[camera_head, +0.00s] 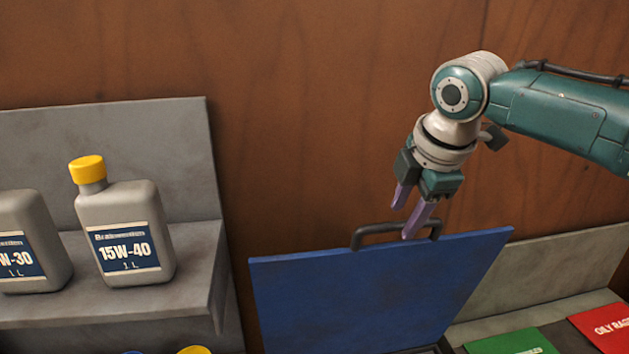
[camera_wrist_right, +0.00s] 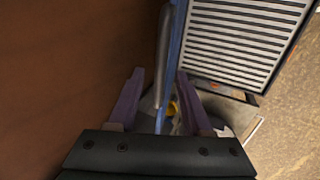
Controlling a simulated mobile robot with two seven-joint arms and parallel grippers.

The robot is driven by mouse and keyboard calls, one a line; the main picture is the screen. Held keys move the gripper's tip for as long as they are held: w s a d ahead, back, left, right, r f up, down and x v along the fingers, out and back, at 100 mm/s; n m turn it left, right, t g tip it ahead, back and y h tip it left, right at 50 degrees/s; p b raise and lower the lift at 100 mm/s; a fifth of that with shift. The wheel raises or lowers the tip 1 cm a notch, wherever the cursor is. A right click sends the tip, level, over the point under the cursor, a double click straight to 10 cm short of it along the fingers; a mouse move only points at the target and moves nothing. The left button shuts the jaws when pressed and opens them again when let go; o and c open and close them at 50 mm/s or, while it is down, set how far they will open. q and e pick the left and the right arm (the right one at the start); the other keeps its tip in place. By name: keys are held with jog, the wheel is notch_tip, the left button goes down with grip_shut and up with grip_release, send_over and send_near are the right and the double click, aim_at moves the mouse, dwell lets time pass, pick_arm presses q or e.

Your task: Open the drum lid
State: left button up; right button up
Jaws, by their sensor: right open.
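The blue drum lid (camera_head: 375,290) stands raised, its broad face toward the head camera. A dark bar handle (camera_head: 385,228) sits at its top edge. My right gripper (camera_head: 403,222) is open at the handle, with one purple finger in front of it and the other behind. In the right wrist view the lid (camera_wrist_right: 176,45) shows nearly edge-on, with the handle (camera_wrist_right: 164,60) beside it. Both lie between the spread fingers (camera_wrist_right: 160,98); I cannot tell whether either finger touches. The lid's lower part is cut off by the frame. My left gripper is not in view.
A grey shelf (camera_head: 190,255) at left holds grey oil bottles, one with a yellow cap (camera_head: 125,235). A brown wall (camera_head: 330,90) stands behind. A slatted panel (camera_wrist_right: 235,45) shows in the wrist view.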

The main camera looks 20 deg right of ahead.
jog(key=b+v, duration=0.1)
jog(key=v, duration=0.5)
jog(key=shift+b, duration=0.3)
jog(key=shift+s+a, duration=0.1)
jog(key=shift+s, duration=0.05)
jog(key=s+a+f+m+y+p, duration=0.2)
jog(key=s+a+f+m+p, duration=0.3)
jog(key=s+a, duration=0.6)
jog(key=s+m+g+p, duration=0.1)
jog(key=s+m+p, duration=0.1)
jog(key=s+m, duration=0.6)
jog(key=s+a, duration=0.1)
jog(key=s, duration=0.6)
jog(key=shift+r+h, duration=0.3)
jog(key=shift+h, duration=0.1)
